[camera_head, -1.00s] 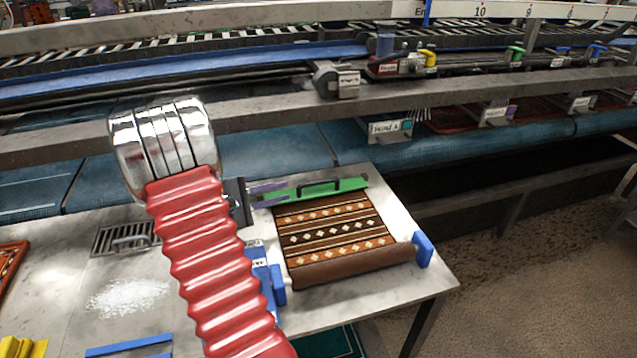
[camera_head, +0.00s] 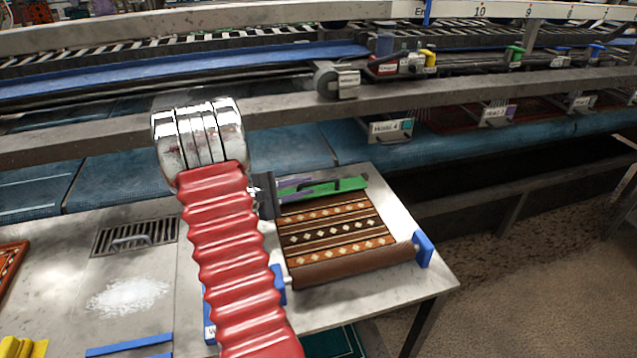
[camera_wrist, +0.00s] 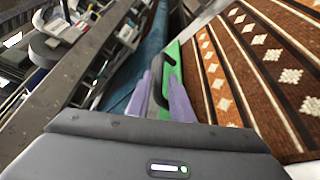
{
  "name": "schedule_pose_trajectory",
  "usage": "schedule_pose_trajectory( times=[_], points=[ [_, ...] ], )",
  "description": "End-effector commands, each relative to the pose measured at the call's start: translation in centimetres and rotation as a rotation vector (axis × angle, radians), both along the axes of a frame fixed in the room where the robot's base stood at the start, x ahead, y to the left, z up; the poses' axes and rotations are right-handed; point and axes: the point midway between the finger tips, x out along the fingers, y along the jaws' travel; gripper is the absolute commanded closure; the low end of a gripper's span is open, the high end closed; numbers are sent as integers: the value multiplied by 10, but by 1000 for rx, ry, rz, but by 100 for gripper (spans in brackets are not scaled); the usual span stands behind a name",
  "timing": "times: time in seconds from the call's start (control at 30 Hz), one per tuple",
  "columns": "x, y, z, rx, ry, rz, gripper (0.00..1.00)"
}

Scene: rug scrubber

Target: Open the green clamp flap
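The green clamp flap (camera_head: 350,184) lies along the far edge of a brown patterned rug (camera_head: 340,232) on the metal table. Its black handle (camera_wrist: 158,88) shows in the wrist view, partly behind my fingers. My gripper (camera_head: 300,188) has purple fingers and reaches over the left part of the flap. In the wrist view my gripper (camera_wrist: 160,78) has its two fingertips apart, one on each side of the handle's line. I cannot tell whether they touch it. My red arm hides the table left of the rug.
Blue brackets (camera_head: 424,250) hold the rug's rolled near edge. A drain grate (camera_head: 135,236) and a white powder pile (camera_head: 128,297) are on the table at left. A grey rail (camera_head: 270,115) and a blue conveyor (camera_head: 110,180) run behind the table.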

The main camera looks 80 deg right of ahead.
Motion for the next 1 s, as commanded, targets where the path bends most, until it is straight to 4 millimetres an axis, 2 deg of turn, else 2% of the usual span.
schedule_pose_trajectory(
  times=[0.2, 0.4, 0.77, 1.0],
  points=[
    [-22, -25, -7, 0, 0, -2, 80],
    [-33, -41, -11, 0, 0, 1, 80],
    [-35, -44, -12, 0, 0, 2, 80],
    [-35, -44, -12, 0, 0, 2, 96]
  ],
)
